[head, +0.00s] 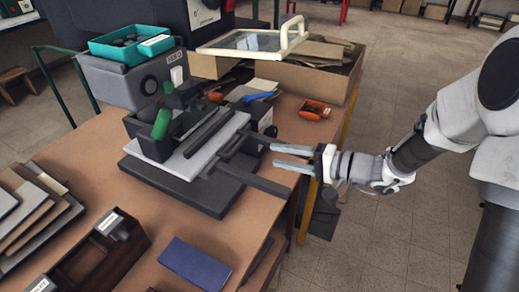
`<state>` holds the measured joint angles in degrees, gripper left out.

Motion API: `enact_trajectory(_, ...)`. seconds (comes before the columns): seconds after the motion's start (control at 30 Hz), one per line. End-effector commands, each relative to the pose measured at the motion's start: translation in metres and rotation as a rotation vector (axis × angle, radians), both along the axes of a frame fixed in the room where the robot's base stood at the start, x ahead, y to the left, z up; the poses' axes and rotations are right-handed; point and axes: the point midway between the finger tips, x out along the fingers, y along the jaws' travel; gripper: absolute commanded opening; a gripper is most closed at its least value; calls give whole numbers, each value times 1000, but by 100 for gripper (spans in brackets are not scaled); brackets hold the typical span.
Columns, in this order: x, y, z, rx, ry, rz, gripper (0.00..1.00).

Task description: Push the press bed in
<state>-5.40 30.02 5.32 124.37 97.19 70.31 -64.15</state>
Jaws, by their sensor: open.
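The press (152,142) is a dark machine with a green handle, standing on the brown table. Its bed looks like the light grey plate (178,166), lying flat above a dark base (190,191). The plate sticks out beyond the press body. Dark bars (254,179) extend from its right side toward the table edge. My gripper (272,156) is open and empty, with its two pale fingers pointing left at the bars. The fingertips are near the bars; I cannot tell whether they touch.
A blue book (195,263) and a dark wooden box (100,258) lie at the table's front. Behind are a teal tray (131,43) on a grey machine, a framed screen (252,42) and a cardboard box (315,79). A small orange tray (314,110) sits near the right edge.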

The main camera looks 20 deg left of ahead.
Motion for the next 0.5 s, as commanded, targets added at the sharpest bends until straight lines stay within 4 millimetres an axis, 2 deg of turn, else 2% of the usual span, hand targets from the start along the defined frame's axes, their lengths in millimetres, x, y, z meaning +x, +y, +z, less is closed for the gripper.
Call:
enact_trajectory(0.1, -1, -26, 7, 0, -1, -5, 47)
enact_trajectory(0.2, -3, -41, 10, 0, -1, -3, 47)
enact_trajectory(0.33, -4, -52, 12, 2, -1, -1, 47)
enact_trajectory(0.5, -5, -57, 13, 1, -1, 1, 47)
